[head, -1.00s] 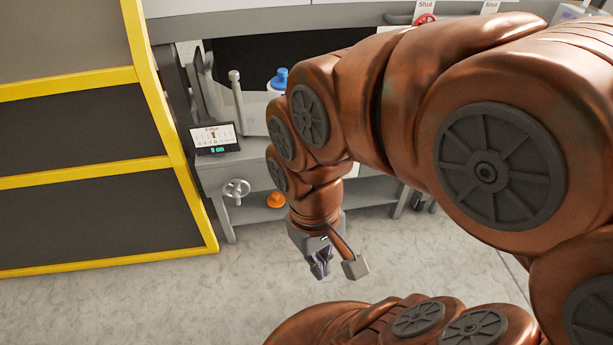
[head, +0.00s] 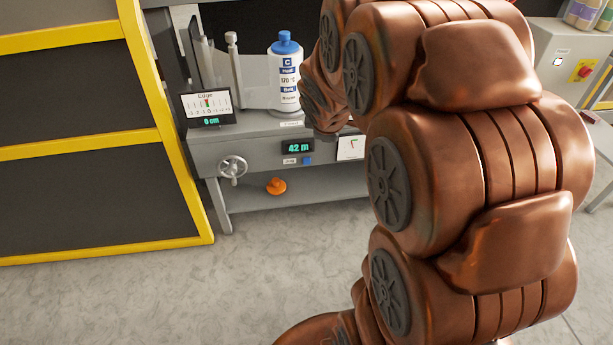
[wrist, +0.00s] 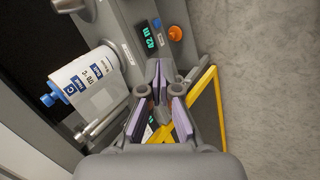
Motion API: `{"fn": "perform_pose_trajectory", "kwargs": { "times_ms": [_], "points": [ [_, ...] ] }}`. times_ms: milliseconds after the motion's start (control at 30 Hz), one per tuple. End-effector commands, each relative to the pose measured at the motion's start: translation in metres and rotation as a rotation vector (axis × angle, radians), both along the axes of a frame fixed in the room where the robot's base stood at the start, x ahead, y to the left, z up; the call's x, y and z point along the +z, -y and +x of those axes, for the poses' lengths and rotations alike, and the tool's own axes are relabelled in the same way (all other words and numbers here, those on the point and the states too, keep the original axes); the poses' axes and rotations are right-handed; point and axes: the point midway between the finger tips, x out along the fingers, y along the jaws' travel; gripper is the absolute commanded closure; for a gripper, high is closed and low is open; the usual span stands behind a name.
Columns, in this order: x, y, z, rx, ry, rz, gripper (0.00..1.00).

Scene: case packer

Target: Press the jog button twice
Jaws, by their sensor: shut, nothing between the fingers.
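A small blue button (head: 307,160) sits on the front of the grey machine, just under the green "42 m" display (head: 297,147). A small label (head: 289,161) is beside it on the left; I cannot read it surely as jog. In the wrist view the display (wrist: 150,36) shows above my fingers, with the blue button (wrist: 157,22) at its edge. My gripper (wrist: 158,78) is shut and empty, with its purple-padded fingers apart from the button. In the head view my arm hides the gripper.
A white bottle with a blue cap (head: 286,80) stands on the machine. An orange knob (head: 276,186) and a handwheel (head: 232,167) are below, near an "Edge" screen (head: 207,106). A yellow-framed guard (head: 177,150) stands at the left. The floor in front is clear.

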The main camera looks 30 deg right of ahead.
Motion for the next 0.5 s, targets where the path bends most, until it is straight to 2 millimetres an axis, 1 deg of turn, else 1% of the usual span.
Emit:
{"fn": "perform_pose_trajectory", "kwargs": {
  "times_ms": [33,100,167,200,300,433,500],
  "points": [
    [-0.029,0.015,0.016,0.062,0.013,-0.046,1.00],
    [-0.047,0.030,0.039,0.166,0.036,-0.116,1.00],
    [-0.062,0.042,0.057,0.255,0.054,-0.177,1.00],
    [-0.074,0.049,0.068,0.314,0.063,-0.215,1.00],
    [-0.102,0.064,0.095,0.464,0.096,-0.315,1.00],
    [-0.140,0.079,0.125,0.657,0.142,-0.441,1.00],
    [-0.164,0.084,0.137,0.759,0.167,-0.506,1.00]
  ]
}}
